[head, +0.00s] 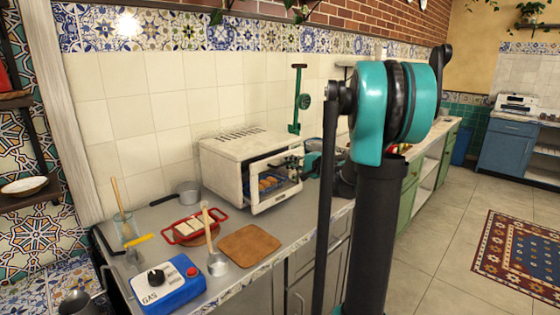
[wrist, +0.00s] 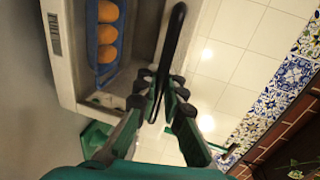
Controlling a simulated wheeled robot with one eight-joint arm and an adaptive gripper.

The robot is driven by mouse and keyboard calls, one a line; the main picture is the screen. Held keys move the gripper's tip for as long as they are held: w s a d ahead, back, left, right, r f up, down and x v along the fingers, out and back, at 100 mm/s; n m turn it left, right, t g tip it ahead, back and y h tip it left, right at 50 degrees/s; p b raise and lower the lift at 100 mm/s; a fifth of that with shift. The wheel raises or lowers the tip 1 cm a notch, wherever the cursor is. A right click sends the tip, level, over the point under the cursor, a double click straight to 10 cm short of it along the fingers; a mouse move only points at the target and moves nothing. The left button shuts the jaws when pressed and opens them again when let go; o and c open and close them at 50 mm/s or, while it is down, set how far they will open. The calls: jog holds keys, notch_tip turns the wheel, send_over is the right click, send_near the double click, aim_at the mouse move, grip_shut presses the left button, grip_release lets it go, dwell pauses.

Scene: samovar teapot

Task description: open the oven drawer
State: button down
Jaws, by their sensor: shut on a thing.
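The white countertop oven (head: 232,158) stands against the tiled wall in the head view. Its front shows several golden rolls (head: 266,183) on a blue tray inside; the rolls also show in the wrist view (wrist: 107,34). My gripper (head: 292,163) is at the right side of the oven front. In the wrist view my gripper (wrist: 157,88) is shut on a long black handle (wrist: 176,40) in front of the oven. The handle's grasped end is partly hidden by the fingers.
A grey saucepan (head: 188,192) stands left of the oven. A green tool (head: 297,100) hangs on the wall.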

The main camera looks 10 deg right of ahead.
jog(key=f+v, duration=0.2)
jog(key=v, duration=0.9)
jog(key=shift+s+d, duration=0.45)
jog(key=shift+s, duration=0.05)
jog(key=shift+f, duration=0.15)
jog(key=c, duration=1.6)
grip_release()
jog(key=shift+s, duration=0.1)
jog(key=v, duration=1.1)
jog(key=shift+s+d, duration=0.25)
jog(key=shift+s, duration=0.05)
